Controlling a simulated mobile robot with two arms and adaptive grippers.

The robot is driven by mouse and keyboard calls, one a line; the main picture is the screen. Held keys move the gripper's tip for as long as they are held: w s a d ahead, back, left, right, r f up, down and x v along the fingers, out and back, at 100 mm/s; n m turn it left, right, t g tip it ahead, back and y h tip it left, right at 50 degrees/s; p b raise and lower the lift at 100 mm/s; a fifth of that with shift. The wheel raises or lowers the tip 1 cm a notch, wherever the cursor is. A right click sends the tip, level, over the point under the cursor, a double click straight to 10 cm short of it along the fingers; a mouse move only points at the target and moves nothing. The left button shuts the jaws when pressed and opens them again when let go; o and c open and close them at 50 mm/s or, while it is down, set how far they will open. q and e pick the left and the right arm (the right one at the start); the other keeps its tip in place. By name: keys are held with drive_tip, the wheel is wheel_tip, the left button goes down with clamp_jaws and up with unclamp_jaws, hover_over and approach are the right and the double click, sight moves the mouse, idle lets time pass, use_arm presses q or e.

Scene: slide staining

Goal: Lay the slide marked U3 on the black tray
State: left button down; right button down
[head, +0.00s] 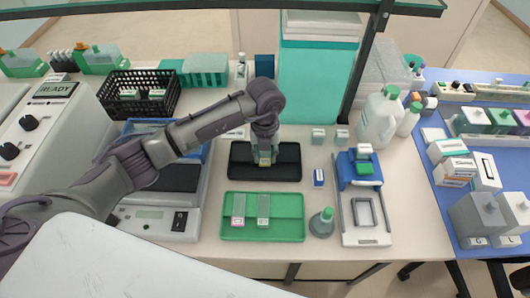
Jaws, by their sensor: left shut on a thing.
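The black tray (287,174) lies on the bench, behind a green tray (284,230). My left gripper (265,158) points down over the middle of the black tray. It is shut on a small slide with a pale yellowish end; any marking on it is too small to read. I cannot tell whether the slide touches the tray. Two other slides lie side by side in the green tray, one with a pinkish end (238,211) and one pale (263,211). Their marks are not legible. My right gripper is not in view.
A small blue box (318,177) stands right of the black tray. A conical flask (322,222) stands right of the green tray. A white and blue device (366,237) is farther right. A balance (150,221) is at left, under my left arm. A black basket (112,107) stands behind.

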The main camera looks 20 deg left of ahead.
use_arm(q)
drive_tip(key=shift+f, duration=0.35)
drive_tip(key=shift+f+b, duration=0.25)
drive_tip(key=shift+b, duration=0.1)
idle(0.4)
drive_tip(key=c, duration=0.7)
unclamp_jaws()
wheel_tip(320, 180, up, 12)
